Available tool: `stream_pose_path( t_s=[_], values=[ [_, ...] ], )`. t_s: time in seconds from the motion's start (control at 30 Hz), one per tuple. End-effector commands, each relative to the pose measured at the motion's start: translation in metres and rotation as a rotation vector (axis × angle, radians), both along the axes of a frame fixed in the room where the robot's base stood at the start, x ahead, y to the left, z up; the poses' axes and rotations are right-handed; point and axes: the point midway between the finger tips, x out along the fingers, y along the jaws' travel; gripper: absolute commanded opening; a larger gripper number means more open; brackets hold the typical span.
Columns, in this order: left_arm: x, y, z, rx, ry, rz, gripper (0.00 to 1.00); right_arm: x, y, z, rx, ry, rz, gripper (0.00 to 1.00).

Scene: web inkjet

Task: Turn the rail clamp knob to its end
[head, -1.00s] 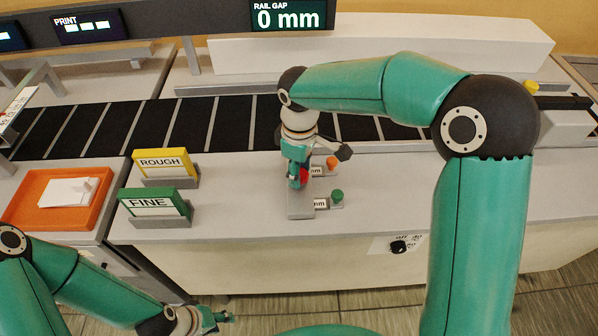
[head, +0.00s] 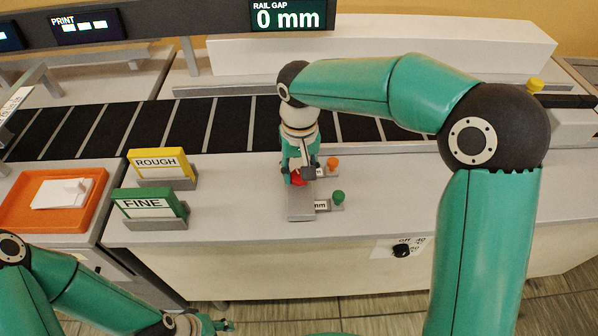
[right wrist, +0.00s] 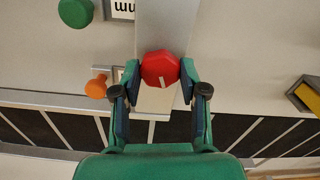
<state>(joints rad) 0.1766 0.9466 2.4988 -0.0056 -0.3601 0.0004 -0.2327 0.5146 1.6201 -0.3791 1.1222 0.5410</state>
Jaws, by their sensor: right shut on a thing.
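The red rail clamp knob (head: 297,179) sits on a grey raised bar (head: 300,207) on the bench. In the right wrist view the knob (right wrist: 160,69) is a red octagon with a pale line on its face, pointing toward the gripper's base. My right gripper (head: 299,175) reaches down over the bar, with its fingers on both sides of the knob, shut on it. The rail gap display (head: 290,16) reads 0 mm. My left gripper (head: 221,325) is low at the bottom edge, away from the knob; its jaw state is unclear.
An orange knob (head: 332,163) and a green knob (head: 337,197) with mm labels stand just right of the bar. ROUGH (head: 160,163) and FINE (head: 150,205) cards stand left. A black dial (head: 401,250) is on the bench front. The dark belt (head: 235,126) runs behind.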

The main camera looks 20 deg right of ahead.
Motion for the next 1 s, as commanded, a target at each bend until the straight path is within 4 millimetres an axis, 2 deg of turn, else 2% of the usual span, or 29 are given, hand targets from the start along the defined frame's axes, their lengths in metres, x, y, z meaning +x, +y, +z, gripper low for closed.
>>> stream_pose_path(
  t_s=[0.4,1.0],
  values=[
    [0.0001,0.0,-0.007,0.0,0.0,0.0,0.4,0.0034,-0.0005,0.003,0.003,-0.015,-0.293,0.08],
    [-0.0001,0.0,-0.0082,0.0,0.0,0.0,0.4,0.0037,-0.0006,0.0038,0.004,-0.015,-0.373,0.08]
  ],
)
